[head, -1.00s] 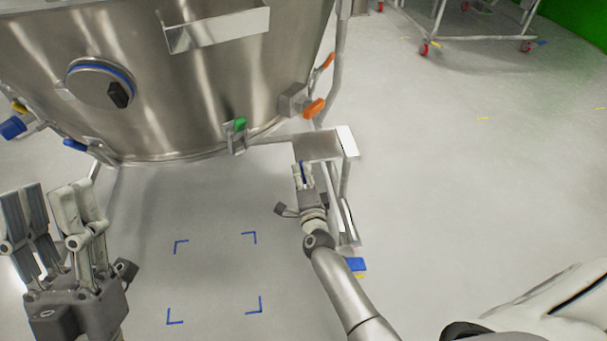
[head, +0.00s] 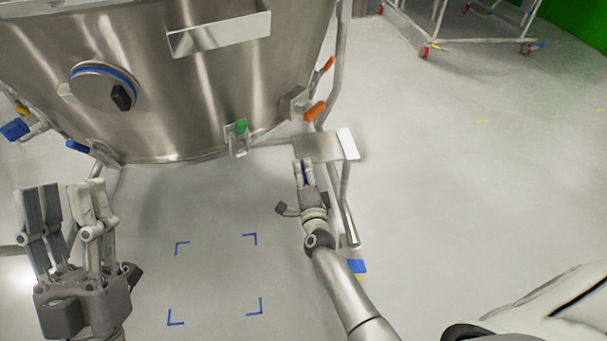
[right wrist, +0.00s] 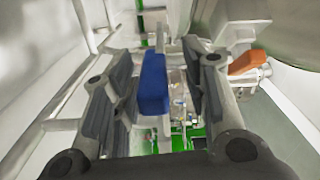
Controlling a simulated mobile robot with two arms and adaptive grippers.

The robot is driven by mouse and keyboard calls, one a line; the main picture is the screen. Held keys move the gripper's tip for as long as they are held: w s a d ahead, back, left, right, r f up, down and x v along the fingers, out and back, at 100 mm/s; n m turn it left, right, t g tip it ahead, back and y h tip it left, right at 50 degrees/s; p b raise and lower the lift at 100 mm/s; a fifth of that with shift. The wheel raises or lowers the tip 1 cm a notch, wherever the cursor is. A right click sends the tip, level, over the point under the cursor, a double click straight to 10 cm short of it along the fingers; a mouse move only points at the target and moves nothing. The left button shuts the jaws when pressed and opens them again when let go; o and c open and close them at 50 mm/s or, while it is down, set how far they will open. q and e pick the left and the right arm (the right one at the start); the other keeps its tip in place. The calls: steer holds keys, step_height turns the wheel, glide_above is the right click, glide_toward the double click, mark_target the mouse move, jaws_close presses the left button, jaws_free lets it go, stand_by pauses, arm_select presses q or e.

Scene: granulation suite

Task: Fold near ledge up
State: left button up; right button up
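A flat metal ledge (head: 324,146) juts out level at the right of the big steel vessel. My right gripper (head: 304,165) is just in front of the ledge's left part, fingers toward it. A blue block-shaped piece (right wrist: 155,84) sits between its fingers in the right wrist view; a gap shows on its right side. It is close to the left finger; I cannot tell whether they touch. The right fingers are apart. My left gripper (head: 62,205) is open and empty at the lower left, away from the ledge.
The steel vessel (head: 180,110) fills the upper left, with a green latch (head: 240,126) and orange handles (head: 314,111) near the ledge. A metal leg (head: 347,212) runs down beside my right arm. Blue corner marks (head: 250,238) lie on clear floor.

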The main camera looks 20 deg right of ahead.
steer(key=shift+f, duration=0.1)
steer(key=shift+s+a, duration=0.1)
steer(key=shift+s, duration=0.2)
steer(key=v, duration=1.1)
steer(key=shift+s, duration=0.2)
